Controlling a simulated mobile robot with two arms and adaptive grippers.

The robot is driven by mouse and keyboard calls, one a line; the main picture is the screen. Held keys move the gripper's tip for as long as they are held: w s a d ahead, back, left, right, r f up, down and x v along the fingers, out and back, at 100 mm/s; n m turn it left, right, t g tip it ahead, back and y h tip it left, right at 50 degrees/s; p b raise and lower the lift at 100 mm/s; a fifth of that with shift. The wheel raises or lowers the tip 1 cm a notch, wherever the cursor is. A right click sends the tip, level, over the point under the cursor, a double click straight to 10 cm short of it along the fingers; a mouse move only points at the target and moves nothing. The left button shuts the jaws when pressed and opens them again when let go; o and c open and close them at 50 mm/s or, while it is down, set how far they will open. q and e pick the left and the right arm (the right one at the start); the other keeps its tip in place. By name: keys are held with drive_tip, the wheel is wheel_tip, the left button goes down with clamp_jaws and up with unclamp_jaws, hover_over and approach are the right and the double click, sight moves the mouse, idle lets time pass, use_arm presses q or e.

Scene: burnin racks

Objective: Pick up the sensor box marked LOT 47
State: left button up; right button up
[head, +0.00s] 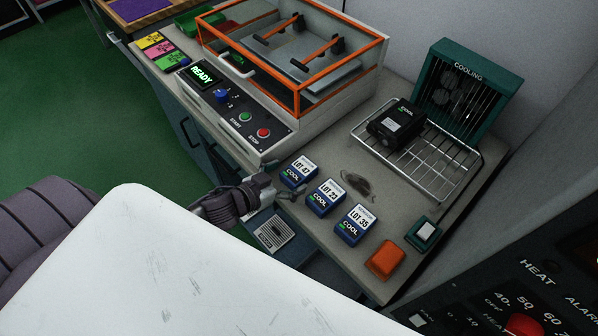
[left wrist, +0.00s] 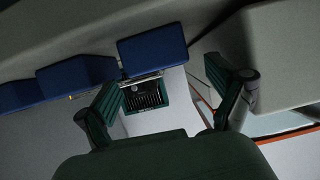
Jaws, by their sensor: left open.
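The sensor box marked LOT 47 (head: 299,172) is blue with a white label and a green COOL mark. It sits on the grey bench at the far end of a row of similar boxes, LOT 23 (head: 325,198) and LOT 35 (head: 355,224). My left gripper (head: 285,190) is open and empty at the bench's front edge, close beside LOT 47. In the left wrist view a blue box (left wrist: 153,48), likely LOT 47, shows beyond and between the open fingers, apart from them. Its label is not readable there. My right gripper is not in view.
Behind the row stands an orange-framed chamber (head: 297,91) with a READY panel. A black box (head: 395,124) lies on a wire rack (head: 447,160) by the COOLING fan (head: 467,88). An orange box (head: 385,260) and a green-white switch (head: 426,231) are near LOT 35.

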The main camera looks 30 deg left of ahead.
sight(297, 172)
use_arm(q)
drive_tip(key=x, duration=0.4)
drive_tip(key=shift+w+f, duration=0.1)
drive_tip(key=shift+w, duration=0.3)
drive_tip(key=shift+s, duration=0.1)
drive_tip(key=shift+c, duration=0.4)
drive_tip(key=c, duration=1.3)
